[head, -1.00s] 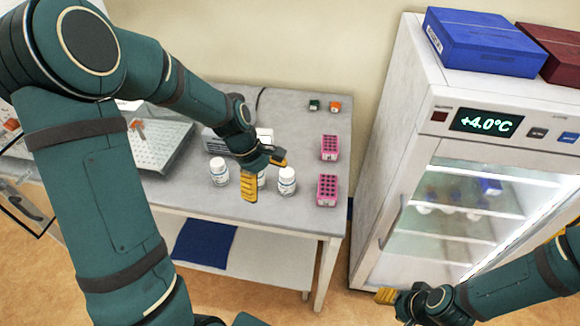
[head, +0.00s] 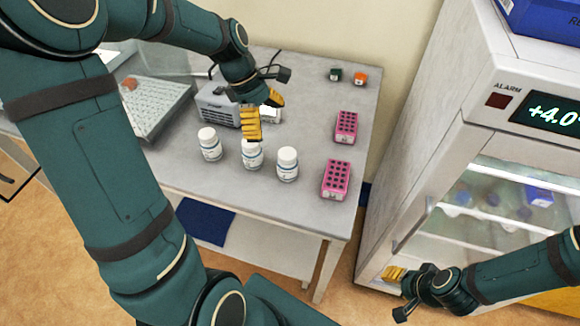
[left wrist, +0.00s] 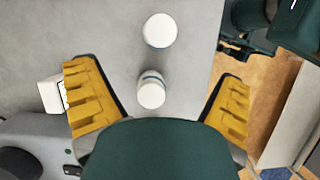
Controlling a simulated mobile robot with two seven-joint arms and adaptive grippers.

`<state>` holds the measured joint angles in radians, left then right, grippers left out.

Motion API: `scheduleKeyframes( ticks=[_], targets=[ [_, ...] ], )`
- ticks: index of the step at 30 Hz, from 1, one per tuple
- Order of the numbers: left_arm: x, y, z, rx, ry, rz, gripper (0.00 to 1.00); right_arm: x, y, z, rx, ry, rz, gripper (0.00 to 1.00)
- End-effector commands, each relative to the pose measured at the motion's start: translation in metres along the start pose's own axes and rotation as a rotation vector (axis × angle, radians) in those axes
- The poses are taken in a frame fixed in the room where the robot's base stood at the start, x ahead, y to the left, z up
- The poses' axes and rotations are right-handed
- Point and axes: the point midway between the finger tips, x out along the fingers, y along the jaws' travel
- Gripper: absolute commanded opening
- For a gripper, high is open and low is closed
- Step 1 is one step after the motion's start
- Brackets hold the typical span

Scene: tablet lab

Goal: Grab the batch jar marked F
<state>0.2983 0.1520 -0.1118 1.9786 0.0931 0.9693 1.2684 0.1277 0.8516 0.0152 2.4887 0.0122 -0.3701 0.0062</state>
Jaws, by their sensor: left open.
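Three white-capped jars stand upright in a row on the grey table: a left jar (head: 210,144), a middle jar (head: 252,157) and a right jar (head: 287,164). Their labels are too small to read, so I cannot tell which is marked F. My left gripper (head: 263,111) is open and empty, above and behind the row; one yellow finger overlaps the middle jar's cap. In the left wrist view two jars show, one (left wrist: 151,92) between the open fingers in the picture and one (left wrist: 160,30) farther ahead. My right gripper (head: 396,292) is low by the fridge, its opening unclear.
Two pink racks (head: 336,180) stand right of the jars. A grey device (head: 217,105) is behind them, and a green and an orange block (head: 361,78) lie at the back. The fridge (head: 440,150) stands right of the table (head: 310,115). The table's front edge is clear.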

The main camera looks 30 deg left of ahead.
Motion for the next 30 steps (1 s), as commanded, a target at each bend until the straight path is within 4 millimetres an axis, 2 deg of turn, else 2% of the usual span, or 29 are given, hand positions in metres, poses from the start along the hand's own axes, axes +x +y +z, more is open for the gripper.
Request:
scheduleKeyframes(
  ticks=[12, 20, 30],
  targets=[
    [0.071, 0.000, 0.000, 0.000, -0.001, -0.003, 0.94, 0.013, 0.004, 0.006, -0.005, -0.012, -0.002, 0.47],
    [0.088, 0.000, 0.001, 0.001, -0.001, -0.003, 0.94, 0.015, 0.005, 0.008, -0.006, -0.016, -0.002, 0.47],
    [0.132, 0.001, 0.005, 0.000, -0.001, -0.003, 0.94, 0.025, 0.009, 0.012, -0.008, -0.025, -0.003, 0.47]
  ],
)
